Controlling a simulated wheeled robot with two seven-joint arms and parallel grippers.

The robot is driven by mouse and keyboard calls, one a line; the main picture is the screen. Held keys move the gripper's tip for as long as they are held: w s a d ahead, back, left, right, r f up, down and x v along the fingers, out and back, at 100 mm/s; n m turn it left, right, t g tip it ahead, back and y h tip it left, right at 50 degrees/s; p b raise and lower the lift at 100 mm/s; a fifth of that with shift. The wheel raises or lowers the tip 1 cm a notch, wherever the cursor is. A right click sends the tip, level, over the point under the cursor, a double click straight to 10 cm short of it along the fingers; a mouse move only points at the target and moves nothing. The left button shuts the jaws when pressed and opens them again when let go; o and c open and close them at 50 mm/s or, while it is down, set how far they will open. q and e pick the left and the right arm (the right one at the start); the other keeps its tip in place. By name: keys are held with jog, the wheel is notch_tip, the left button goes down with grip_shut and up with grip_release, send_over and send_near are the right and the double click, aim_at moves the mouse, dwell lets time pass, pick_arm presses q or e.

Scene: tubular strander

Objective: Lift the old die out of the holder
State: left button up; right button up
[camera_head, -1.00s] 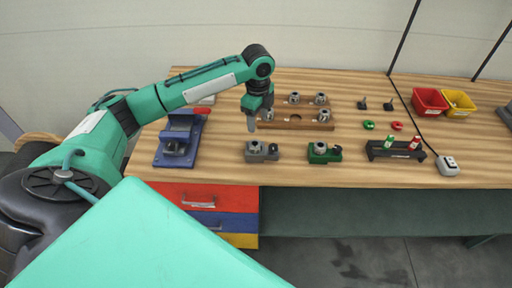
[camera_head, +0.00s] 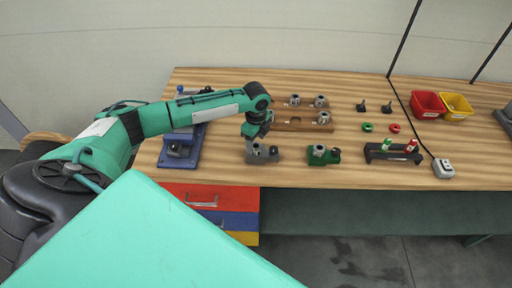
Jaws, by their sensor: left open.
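A grey holder (camera_head: 266,157) sits near the front of the wooden table, with a dark knob on its right side. A metal die was seated in its left part in the earlier frame. My left gripper (camera_head: 250,146) now points down right over that part and hides most of the die. The gripper is open; I cannot tell whether its fingers are around the die or just above it. A green holder (camera_head: 328,158) to the right carries another metal die (camera_head: 319,149). I cannot tell by looks which die is the old one. My right gripper is out of view.
Behind stands a wooden rack (camera_head: 300,126) with several metal dies. A blue fixture (camera_head: 192,152) is at the left, under my arm. To the right are a black stand (camera_head: 392,155), red bin (camera_head: 428,104) and yellow bin (camera_head: 457,106). The table front between holders is clear.

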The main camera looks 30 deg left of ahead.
pick_arm(q)
jog(key=shift+f, duration=1.2)
grip_shut()
jog(key=shift+r, duration=0.1)
jog(key=shift+w+r, duration=0.1)
